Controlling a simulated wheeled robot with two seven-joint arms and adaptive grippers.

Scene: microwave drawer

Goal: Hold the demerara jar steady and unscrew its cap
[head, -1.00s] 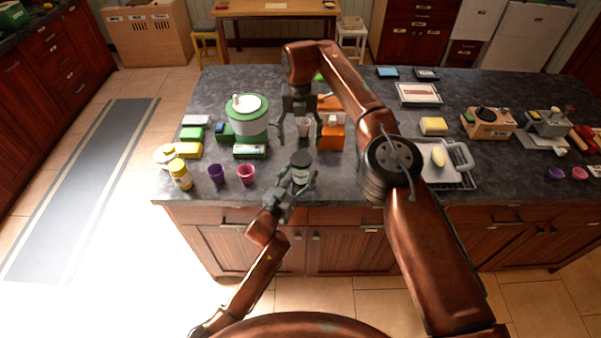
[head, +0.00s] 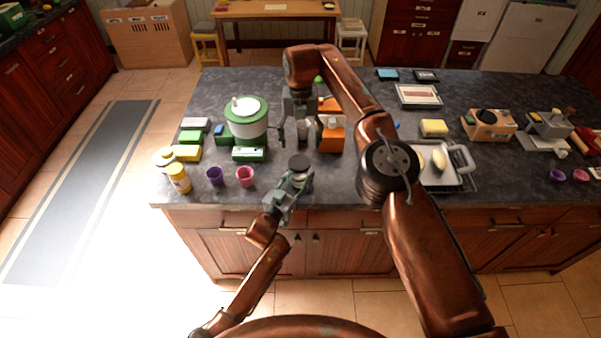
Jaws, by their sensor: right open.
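The demerara jar (head: 299,174) has a dark round cap (head: 299,163) and stands near the front edge of the counter. Its lower body is mostly hidden by my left gripper (head: 295,181), whose fingers are around it and appear closed on its sides. The cap is still on top. My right gripper (head: 301,136) points down just behind the jar in the picture, its two fingers spread apart and empty. It does not appear to touch the cap.
A green and white appliance (head: 247,122) and an orange box (head: 331,135) stand behind. Purple (head: 215,176) and pink (head: 246,177) cups and a yellow jar (head: 179,178) are to the left. A tray (head: 459,177) lies right. Counter is bare around the jar's front.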

